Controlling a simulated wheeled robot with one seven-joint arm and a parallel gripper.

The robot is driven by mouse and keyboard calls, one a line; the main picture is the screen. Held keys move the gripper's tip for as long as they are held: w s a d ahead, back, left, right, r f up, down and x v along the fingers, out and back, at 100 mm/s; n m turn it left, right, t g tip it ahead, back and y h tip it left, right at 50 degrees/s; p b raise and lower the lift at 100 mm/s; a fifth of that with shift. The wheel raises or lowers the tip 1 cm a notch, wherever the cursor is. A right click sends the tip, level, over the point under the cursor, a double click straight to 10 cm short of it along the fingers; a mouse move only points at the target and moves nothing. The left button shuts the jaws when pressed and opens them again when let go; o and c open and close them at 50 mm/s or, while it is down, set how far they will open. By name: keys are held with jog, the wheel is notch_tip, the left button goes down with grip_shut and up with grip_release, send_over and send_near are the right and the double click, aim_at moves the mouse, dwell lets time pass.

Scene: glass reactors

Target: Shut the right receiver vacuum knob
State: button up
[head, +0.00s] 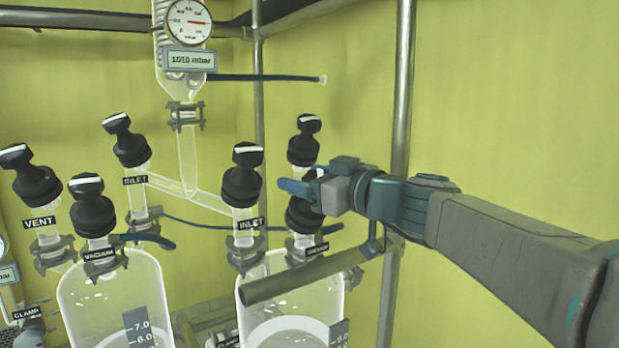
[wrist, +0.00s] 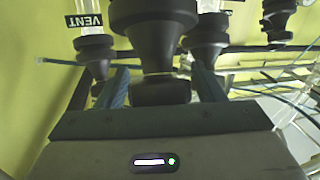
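The right receiver (head: 290,285) is a clear glass vessel with a graduated scale. Its vacuum knob (head: 303,216) is black and stands above the small VACUUM label (head: 317,249); my gripper hides its top. My gripper (head: 297,183) reaches in from the right at the height of this knob's top. In the wrist view, the knob (wrist: 160,30) is in the centre, with its flat handle (wrist: 160,92) between the two blue fingers of my gripper (wrist: 162,88). The fingers look spread, one on each side of the handle, with small gaps visible.
The right receiver's inlet knob (head: 242,175) stands close left of my gripper; another black knob (head: 304,140) is just behind. A grey bar (head: 300,278) crosses below. A metal post (head: 400,120) rises behind my arm. The left receiver (head: 115,295) has its own knobs.

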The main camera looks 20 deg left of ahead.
jog(key=c, duration=0.8)
jog(key=shift+o, duration=0.2)
jog(key=shift+f+m+b, duration=0.2)
jog(key=shift+m+b, duration=0.1)
jog(key=shift+b, duration=0.35)
jog(key=shift+t+h+b, duration=0.3)
jog(key=shift+t+b, duration=0.1)
jog(key=shift+b, duration=0.05)
